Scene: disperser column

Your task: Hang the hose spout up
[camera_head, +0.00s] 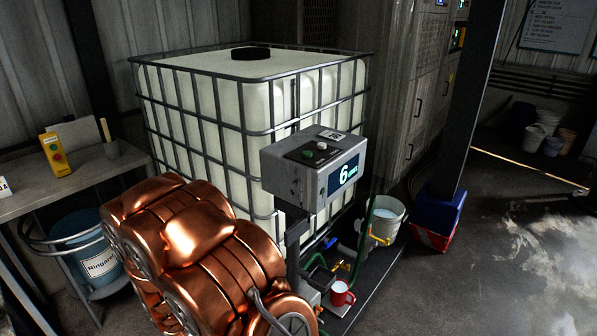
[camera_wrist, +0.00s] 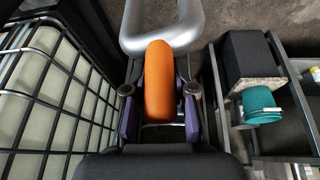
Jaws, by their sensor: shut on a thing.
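In the wrist view, the purple fingers of my gripper (camera_wrist: 159,110) are shut on a rounded orange piece (camera_wrist: 159,80). A thick grey loop (camera_wrist: 163,40) lies just beyond it. I cannot tell whether the orange piece belongs to the hose spout. In the head view, a green hose (camera_head: 367,222) runs down beside a white bucket (camera_head: 386,212) of pale liquid. A yellow fitting (camera_head: 379,240) shows at the bucket's near side.
A caged white tank (camera_head: 210,100) stands behind a grey control box (camera_head: 314,165) showing 6. A red mug (camera_head: 342,294) stands low near yellow taps. A bench (camera_head: 60,175) is at the left. In the wrist view, a black box (camera_wrist: 250,60) and teal cylinder (camera_wrist: 260,103) are at the right.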

